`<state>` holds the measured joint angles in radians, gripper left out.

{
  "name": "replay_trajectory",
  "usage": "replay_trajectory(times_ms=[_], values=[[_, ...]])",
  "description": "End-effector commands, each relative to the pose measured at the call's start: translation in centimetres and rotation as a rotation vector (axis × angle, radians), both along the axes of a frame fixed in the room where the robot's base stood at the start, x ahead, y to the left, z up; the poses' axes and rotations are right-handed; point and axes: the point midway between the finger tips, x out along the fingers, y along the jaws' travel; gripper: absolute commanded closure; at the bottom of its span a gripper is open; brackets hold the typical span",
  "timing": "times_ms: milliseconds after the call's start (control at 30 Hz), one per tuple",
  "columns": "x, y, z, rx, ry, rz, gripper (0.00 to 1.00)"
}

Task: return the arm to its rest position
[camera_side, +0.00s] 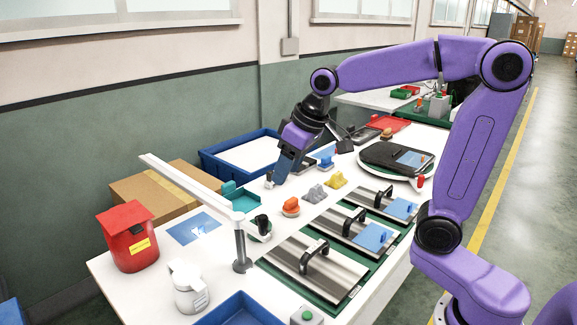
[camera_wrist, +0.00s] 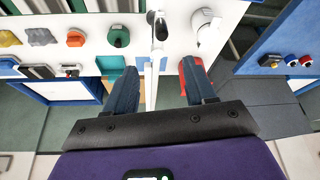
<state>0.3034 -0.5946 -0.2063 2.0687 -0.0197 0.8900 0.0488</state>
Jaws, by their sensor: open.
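My gripper (camera_side: 283,170) is at the end of my purple arm, above the back edge of the white table (camera_side: 118,263) in the side view. It points downward and a little to the left. In the wrist view my gripper (camera_wrist: 157,75) shows two dark blue fingers spread wide apart. Nothing is held between them. A white post with a bar (camera_wrist: 150,85) shows in the gap between the fingers, beyond them. The rest of my arm arches over the right side of the table.
Metal plates with black handles (camera_side: 318,262) lie along the table's front. A red container (camera_side: 128,236), a white jug (camera_side: 187,289) and a white barrier arm (camera_side: 185,181) stand at the left. A blue bin (camera_side: 208,160) is behind the table. Small coloured blocks (camera_side: 337,180) sit mid-table.

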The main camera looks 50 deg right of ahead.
Motion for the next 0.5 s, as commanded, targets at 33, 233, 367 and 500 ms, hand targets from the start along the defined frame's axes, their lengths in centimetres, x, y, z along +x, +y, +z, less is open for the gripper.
replay_trajectory(times_ms=[33, 233, 367, 500], values=[[0.0, 0.0, 0.0, 0.0, 0.0, 0.0, 0.45], [0.0, 0.0, 0.0, 0.0, 0.0, 0.0, 0.45], [-0.5, 0.3, -0.3, -0.002, 0.009, 0.022, 0.45], [-2.5, 1.4, -1.4, -0.013, 0.039, 0.099, 0.45]])
